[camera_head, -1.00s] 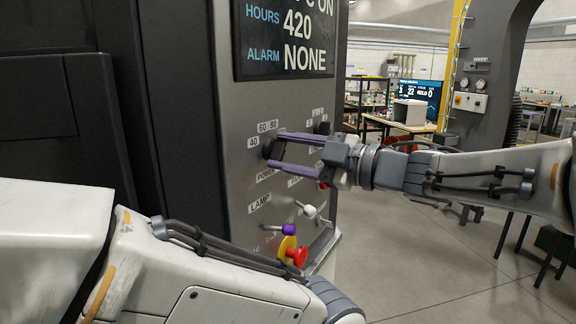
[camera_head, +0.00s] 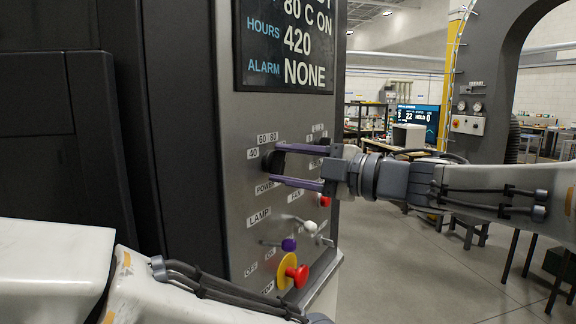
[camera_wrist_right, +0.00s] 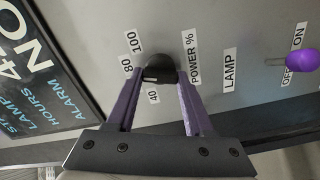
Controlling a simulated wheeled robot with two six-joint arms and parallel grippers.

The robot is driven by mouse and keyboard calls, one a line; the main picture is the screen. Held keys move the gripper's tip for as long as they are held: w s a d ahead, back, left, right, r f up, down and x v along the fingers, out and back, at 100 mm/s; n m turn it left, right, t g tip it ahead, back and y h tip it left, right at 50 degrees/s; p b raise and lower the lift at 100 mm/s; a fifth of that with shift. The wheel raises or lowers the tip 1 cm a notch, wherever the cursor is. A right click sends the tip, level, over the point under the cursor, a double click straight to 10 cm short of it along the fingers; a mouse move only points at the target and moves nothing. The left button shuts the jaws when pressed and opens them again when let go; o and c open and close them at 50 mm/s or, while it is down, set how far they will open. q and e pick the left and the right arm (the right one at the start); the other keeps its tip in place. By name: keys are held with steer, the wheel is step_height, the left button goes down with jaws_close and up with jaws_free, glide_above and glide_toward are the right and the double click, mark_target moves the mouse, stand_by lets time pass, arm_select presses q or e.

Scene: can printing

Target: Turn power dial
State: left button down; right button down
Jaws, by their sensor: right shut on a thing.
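The power dial (camera_wrist_right: 157,70) is a black round knob on the grey panel, with the "POWER %" label beside it and marks 40, 80 and 100 around it in the right wrist view. In the head view the dial (camera_head: 268,162) sits below the dark display. My right gripper (camera_head: 278,166) reaches in from the right, its purple fingers on either side of the dial. In the right wrist view the gripper (camera_wrist_right: 157,88) is closed on the dial. My left gripper is out of view; only part of my left arm shows at the lower left.
The display (camera_head: 284,45) reads "80 C ON", hours 420, alarm NONE. Below the dial are a LAMP label (camera_head: 259,217), a purple-tipped lever (camera_head: 289,244), a white-tipped lever (camera_head: 310,228) and a red button (camera_head: 298,272) on a yellow base. Open floor lies to the right.

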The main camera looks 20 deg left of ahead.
steer(key=shift+c, duration=1.4)
jaws_free()
steer(key=s+d+b, duration=0.2)
steer(key=d+b, duration=0.1)
steer(key=d, duration=0.7)
steer(key=shift+d, duration=0.15)
